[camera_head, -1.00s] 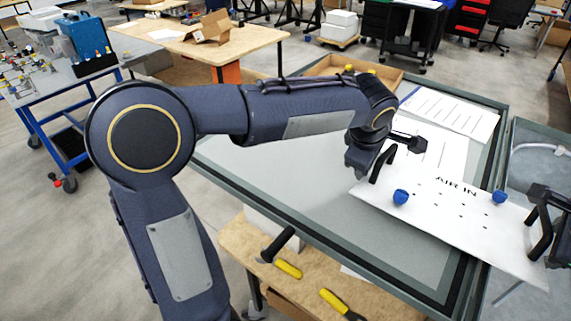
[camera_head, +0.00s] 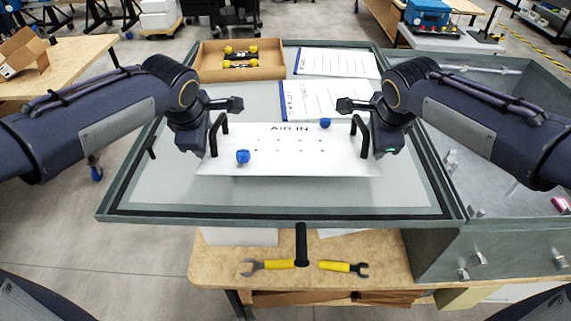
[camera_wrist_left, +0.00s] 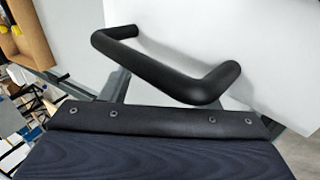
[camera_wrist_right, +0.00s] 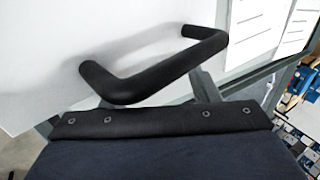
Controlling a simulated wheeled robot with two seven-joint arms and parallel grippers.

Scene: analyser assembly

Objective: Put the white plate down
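The white plate (camera_head: 290,162) is a flat rectangle marked "AIR IN", with several small holes, two blue knobs (camera_head: 243,156) and a black handle at each end. It lies roughly level over the front middle of the grey framed panel; whether it touches the panel cannot be told. My left gripper (camera_head: 219,118) is at the left handle (camera_wrist_left: 165,70) and appears shut on it. My right gripper (camera_head: 362,117) is at the right handle (camera_wrist_right: 150,72) and appears shut on it. The fingers are mostly hidden in both wrist views.
Two white lined boards (camera_head: 337,62) lie behind the plate, the nearer partly covered by it. A wooden tray (camera_head: 212,72) with yellow-black parts stands at the back left. A bench (camera_head: 215,270) with two yellow wrenches is below the panel's front edge. Bare panel (camera_head: 165,185) shows around the plate.

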